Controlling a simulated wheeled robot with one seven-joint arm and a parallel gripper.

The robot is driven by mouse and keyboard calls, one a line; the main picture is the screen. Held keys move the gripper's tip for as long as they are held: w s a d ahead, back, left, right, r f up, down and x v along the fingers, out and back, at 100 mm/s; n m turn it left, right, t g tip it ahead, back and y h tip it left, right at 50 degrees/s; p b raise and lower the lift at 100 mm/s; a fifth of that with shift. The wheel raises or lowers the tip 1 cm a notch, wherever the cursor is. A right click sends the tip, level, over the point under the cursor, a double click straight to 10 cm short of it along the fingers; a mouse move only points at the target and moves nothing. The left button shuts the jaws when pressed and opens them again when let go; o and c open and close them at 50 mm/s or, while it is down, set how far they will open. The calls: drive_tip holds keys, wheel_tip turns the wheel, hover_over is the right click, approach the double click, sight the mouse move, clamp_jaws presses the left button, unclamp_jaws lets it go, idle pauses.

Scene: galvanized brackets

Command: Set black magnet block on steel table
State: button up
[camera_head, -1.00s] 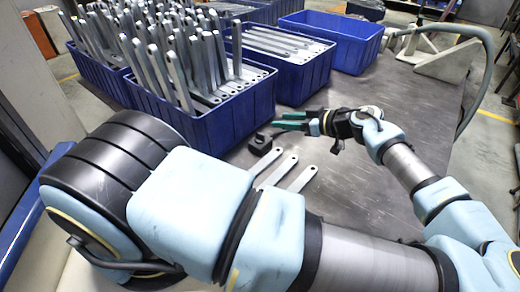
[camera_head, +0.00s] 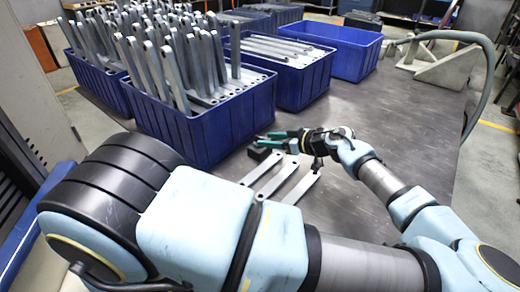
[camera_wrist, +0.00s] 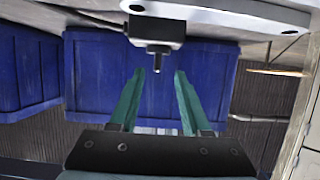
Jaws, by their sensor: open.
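The black magnet block (camera_head: 260,153) sits on the steel table (camera_head: 372,125), in front of the blue bins. In the wrist view the block (camera_wrist: 157,28) appears at top centre, with a small peg projecting from it. My gripper (camera_head: 263,139) has green fingers, spread apart, just above and behind the block in the head view. In the wrist view the fingers (camera_wrist: 158,74) are open with nothing between their tips; the peg lies near the gap. The gripper partly hides the block in the head view, and I cannot tell whether they touch.
Several flat galvanized brackets (camera_head: 278,178) lie on the table beside the block. A blue bin of upright brackets (camera_head: 215,135) stands close behind-left. Another bin with flat brackets (camera_head: 305,88) and an emptier blue bin (camera_head: 352,60) stand farther back. The table's right side is mostly clear.

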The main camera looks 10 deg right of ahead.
sight(263, 139)
drive_tip(key=p+x, duration=0.1)
drive_tip(key=x, duration=0.4)
drive_tip(key=shift+w+f, duration=0.15)
drive_tip(key=shift+d, duration=0.1)
clamp_jaws()
idle(1.2)
